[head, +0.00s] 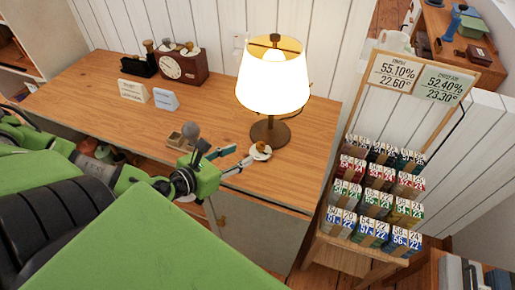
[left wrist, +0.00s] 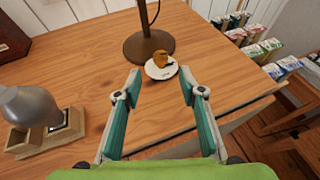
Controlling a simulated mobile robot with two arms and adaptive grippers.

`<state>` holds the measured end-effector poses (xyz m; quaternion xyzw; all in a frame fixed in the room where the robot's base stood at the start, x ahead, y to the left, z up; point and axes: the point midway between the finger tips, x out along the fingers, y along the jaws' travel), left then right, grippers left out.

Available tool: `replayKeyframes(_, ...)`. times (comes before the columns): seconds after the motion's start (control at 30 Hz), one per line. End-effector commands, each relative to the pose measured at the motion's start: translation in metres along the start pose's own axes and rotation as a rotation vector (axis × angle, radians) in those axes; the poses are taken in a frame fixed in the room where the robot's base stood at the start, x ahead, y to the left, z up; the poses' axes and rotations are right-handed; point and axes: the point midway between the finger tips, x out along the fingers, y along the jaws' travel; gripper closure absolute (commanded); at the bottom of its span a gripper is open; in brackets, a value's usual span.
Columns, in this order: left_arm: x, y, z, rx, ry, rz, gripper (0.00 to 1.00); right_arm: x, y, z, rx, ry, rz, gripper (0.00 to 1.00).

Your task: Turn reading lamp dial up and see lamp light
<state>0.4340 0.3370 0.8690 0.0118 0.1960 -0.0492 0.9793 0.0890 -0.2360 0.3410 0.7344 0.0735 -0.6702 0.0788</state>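The reading lamp (head: 274,80) stands on the wooden desk, with a cream shade and a dark brown base. Its shade glows bright, so the lamp looks lit. A dial (head: 261,150) with a brown knob on a round white plate lies just in front of the base. In the left wrist view the dial knob (left wrist: 161,58) is just beyond the fingertips, between their lines. My left gripper (head: 240,158) is open, with its teal fingers apart and nothing held. The wrist view shows both fingers (left wrist: 160,78) low over the desk. My right gripper is not seen.
A small wooden stand with a grey rounded object (head: 190,131) is left of the gripper. A clock (head: 183,66) and cards (head: 165,99) stand farther back on the desk (head: 90,85). A rack of numbered boxes (head: 382,180) stands right of the desk.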

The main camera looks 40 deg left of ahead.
Motion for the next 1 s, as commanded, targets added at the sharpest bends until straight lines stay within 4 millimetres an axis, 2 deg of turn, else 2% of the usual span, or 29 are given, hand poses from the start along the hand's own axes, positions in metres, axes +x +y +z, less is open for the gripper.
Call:
replayKeyframes(0.07, 0.015, 0.0, 0.001, -0.007, -0.009, 0.0, 0.63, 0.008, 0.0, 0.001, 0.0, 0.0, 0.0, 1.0)
replayKeyframes(0.6, 0.076, 0.0, 0.003, -0.006, -0.005, 0.001, 0.63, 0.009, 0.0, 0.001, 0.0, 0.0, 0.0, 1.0)
replayKeyframes(0.8, 0.09, 0.0, 0.002, -0.005, -0.003, 0.0, 0.63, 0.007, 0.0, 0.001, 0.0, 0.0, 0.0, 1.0)
replayKeyframes(1.0, 0.095, -0.001, 0.002, -0.003, -0.002, -0.002, 0.63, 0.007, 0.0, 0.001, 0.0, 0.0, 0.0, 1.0)
